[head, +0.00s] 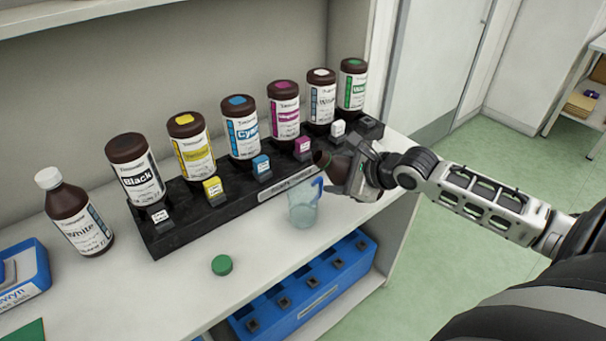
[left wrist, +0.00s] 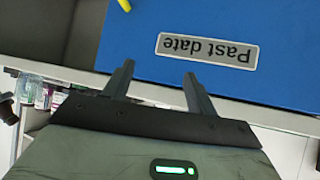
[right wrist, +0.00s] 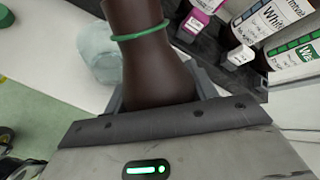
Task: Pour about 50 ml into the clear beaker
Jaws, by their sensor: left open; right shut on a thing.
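My right gripper (head: 346,172) is shut on a dark brown bottle (right wrist: 155,70) with a green ring around its neck. In the head view the bottle's brown end (head: 323,158) points left, tilted, above and just behind the clear beaker (head: 302,212). The beaker has a blue handle and stands upright on the white counter. It also shows beside the bottle in the right wrist view (right wrist: 98,50). Its fill level and any liquid stream cannot be made out. A green cap (head: 222,265) lies on the counter. My left gripper (left wrist: 160,80) is open and empty, facing a blue box.
A black rack (head: 165,240) holds several labelled brown bottles with colour tags. A white-capped bottle (head: 75,215) stands left of it. A blue crate (head: 265,328) sits below the counter edge. The blue box labelled "Past date" (left wrist: 280,70) shows by the left gripper.

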